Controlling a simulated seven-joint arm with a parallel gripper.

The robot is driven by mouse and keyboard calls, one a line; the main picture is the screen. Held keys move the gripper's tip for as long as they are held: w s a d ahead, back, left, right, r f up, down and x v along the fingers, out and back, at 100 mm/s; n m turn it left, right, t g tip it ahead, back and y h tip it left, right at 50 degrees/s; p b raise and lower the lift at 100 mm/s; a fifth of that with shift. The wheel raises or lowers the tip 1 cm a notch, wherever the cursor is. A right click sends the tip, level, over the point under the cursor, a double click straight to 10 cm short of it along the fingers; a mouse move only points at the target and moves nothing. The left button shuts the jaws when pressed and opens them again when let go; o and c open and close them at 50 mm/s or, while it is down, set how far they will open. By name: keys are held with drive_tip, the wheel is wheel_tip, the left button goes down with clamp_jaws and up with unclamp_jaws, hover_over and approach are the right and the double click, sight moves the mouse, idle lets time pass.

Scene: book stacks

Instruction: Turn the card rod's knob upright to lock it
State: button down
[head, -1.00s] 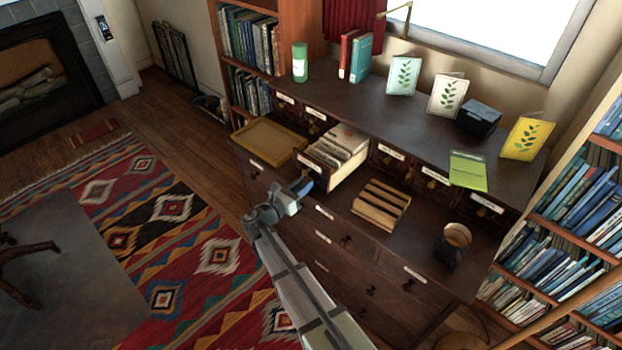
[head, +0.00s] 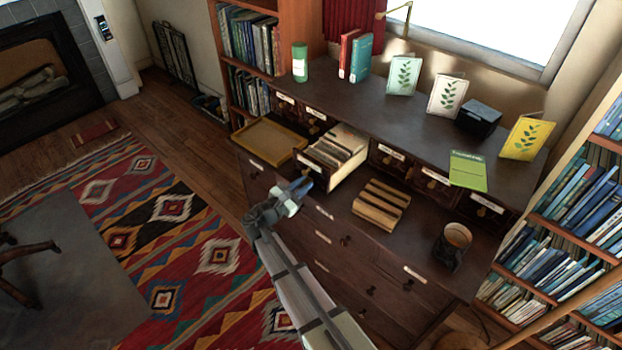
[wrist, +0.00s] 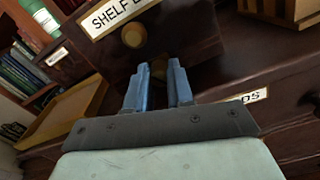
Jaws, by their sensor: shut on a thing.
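The open card drawer (head: 322,172), full of cards, sticks out from the desk's upper row. Its front shows in the wrist view with a label reading "SHELF L…" (wrist: 112,14) and a round brass pull (wrist: 133,36) below it. My gripper (wrist: 158,70) is at the lower part of this drawer front, below the pull. Its blue fingers stand a small gap apart, shut on the card rod's knob. The knob is mostly hidden between the fingertips, so its angle cannot be read. In the head view my gripper (head: 306,185) is just under the drawer's front end.
A yellow tray (head: 268,138) lies left of the drawer. A slatted wooden rack (head: 381,205) and a dark cup holder (head: 450,245) stand on the desk at right. Shut drawers with labels line both sides. Free room lies over the rug at left.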

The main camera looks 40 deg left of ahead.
drive_tip(key=shift+m, duration=0.9)
drive_tip(key=shift+m, duration=1.6)
drive_tip(key=c, duration=0.9)
unclamp_jaws()
drive_tip(key=s, duration=1.4)
drive_tip(key=shift+w, duration=0.1)
